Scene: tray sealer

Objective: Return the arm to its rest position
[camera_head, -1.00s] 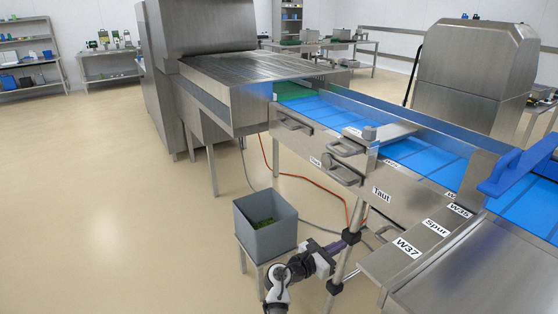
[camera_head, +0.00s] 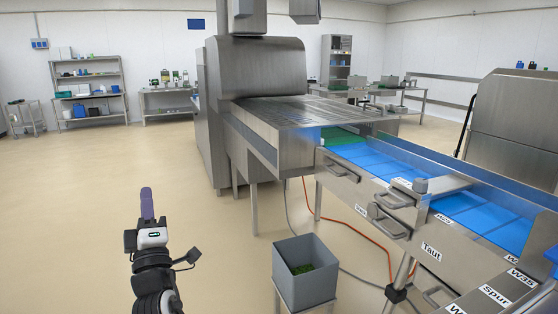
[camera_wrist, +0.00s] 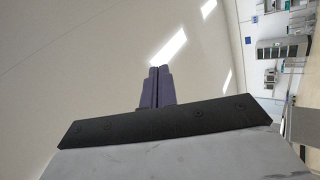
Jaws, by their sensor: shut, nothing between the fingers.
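My gripper (camera_head: 147,203) stands at the lower left of the head view, pointing up in the picture over open floor. Its purple fingers are shut together with nothing between them. In the wrist view the closed fingers (camera_wrist: 157,87) show above the dark mounting plate, with only the ceiling and lights beyond them. My gripper is apart from the machine and from the grey bin.
A grey bin (camera_head: 284,270) with green material inside sits on a stand at lower centre. The steel tray sealer (camera_head: 254,70) and its blue conveyor belt (camera_head: 378,168) fill the right side. Shelves (camera_head: 88,75) stand at the back left. The floor (camera_head: 70,200) at left is clear.

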